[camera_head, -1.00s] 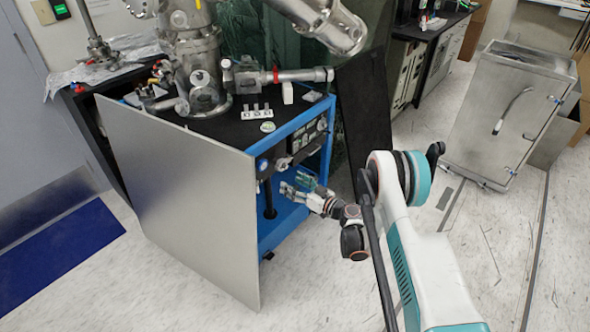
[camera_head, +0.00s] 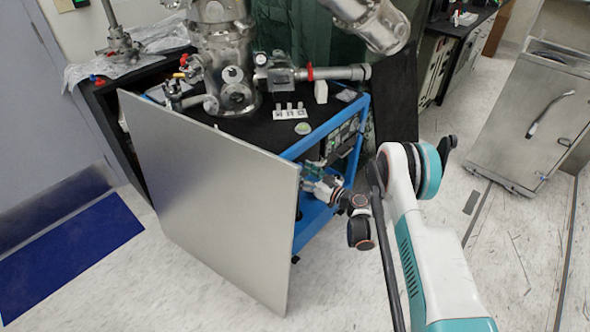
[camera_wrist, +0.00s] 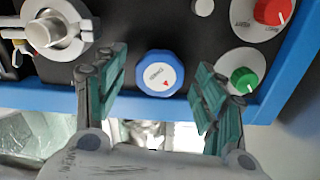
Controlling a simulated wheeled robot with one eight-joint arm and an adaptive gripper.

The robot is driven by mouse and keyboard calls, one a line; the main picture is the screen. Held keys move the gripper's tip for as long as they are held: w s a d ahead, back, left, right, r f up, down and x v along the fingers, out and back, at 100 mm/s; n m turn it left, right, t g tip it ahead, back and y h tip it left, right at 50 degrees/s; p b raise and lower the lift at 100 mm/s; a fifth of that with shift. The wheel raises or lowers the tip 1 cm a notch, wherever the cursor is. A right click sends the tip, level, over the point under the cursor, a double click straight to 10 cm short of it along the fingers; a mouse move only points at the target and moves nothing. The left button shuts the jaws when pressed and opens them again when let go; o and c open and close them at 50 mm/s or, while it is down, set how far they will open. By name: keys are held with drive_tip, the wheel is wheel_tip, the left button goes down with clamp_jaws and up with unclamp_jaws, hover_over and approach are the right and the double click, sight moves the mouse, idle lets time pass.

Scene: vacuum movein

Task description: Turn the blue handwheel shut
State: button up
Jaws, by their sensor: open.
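The blue handwheel (camera_wrist: 160,72) is a round knob with a white face and a red mark, on a black panel in the wrist view. My gripper (camera_wrist: 158,90) is open, with one green-padded finger to each side of the handwheel in the picture. I see no contact between fingers and wheel, and cannot tell the remaining distance. In the head view my gripper (camera_head: 308,178) is at the front of the blue-framed cart (camera_head: 318,232), partly behind the grey panel's edge. The handwheel is hidden in the head view.
A red knob (camera_wrist: 273,10) and a green knob (camera_wrist: 243,80) sit right of the handwheel; a metal fitting (camera_wrist: 50,32) sits left. A large grey panel (camera_head: 215,200) stands in front of the cart. Metal vacuum equipment (camera_head: 225,60) stands on top.

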drive_tip(key=c, duration=1.1)
drive_tip(key=shift+o, duration=0.2)
drive_tip(key=shift+m, duration=0.4)
drive_tip(key=shift+a+m, duration=0.1)
drive_tip(key=shift+m, duration=3.8)
drive_tip(key=shift+s, duration=0.1)
